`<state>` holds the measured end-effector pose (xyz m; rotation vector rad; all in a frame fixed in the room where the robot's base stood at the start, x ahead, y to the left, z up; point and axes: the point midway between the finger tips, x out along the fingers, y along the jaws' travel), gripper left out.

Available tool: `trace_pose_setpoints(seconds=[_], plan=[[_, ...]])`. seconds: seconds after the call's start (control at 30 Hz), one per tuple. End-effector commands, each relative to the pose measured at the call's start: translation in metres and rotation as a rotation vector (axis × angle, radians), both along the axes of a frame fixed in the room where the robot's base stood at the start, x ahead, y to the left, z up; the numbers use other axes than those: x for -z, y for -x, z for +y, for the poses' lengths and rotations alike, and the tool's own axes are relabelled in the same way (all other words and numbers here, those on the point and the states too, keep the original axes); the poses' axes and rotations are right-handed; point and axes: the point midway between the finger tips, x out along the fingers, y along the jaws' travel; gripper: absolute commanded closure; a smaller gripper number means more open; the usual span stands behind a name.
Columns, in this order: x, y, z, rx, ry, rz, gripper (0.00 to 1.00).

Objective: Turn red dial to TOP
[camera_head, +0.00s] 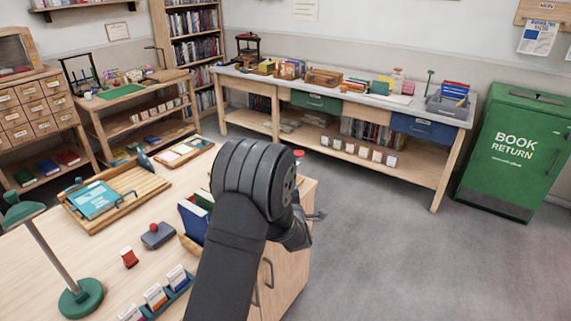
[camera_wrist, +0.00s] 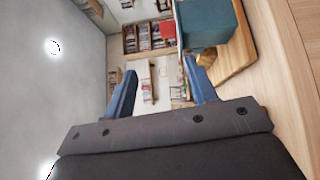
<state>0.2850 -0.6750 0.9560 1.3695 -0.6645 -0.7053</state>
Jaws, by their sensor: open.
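I cannot make out a red dial for certain in either view. In the head view a small red-topped item (camera_head: 299,154) shows just right of my arm, at the desk's far edge, mostly hidden. A dark block with a red knob (camera_head: 153,227) lies on the desk. In the wrist view a red patch (camera_wrist: 168,33) shows beside a teal box (camera_wrist: 208,22), beyond my fingertips. My gripper (camera_wrist: 160,75) is open, its two blue fingers apart with nothing between them. In the head view the gripper (camera_head: 318,215) points right beside the desk, mostly behind my arm.
The desk (camera_head: 60,245) holds a wooden tray (camera_head: 140,188) with a teal book, a red block (camera_head: 129,258), a card holder (camera_head: 168,295) and a green lamp (camera_head: 82,298). A long workbench (camera_head: 440,150) and a green book return bin (camera_head: 515,150) stand beyond open floor (camera_head: 390,250).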

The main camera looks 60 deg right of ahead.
Motion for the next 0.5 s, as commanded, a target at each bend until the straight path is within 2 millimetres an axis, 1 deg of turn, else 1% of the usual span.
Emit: trace_pose_setpoints(seconds=[0.2, 0.5], plan=[[0.002, 0.008, -0.002, -0.028, 0.311, 0.374, 0.48], [0.004, 0.018, -0.004, -0.063, 0.752, 0.86, 0.48]])
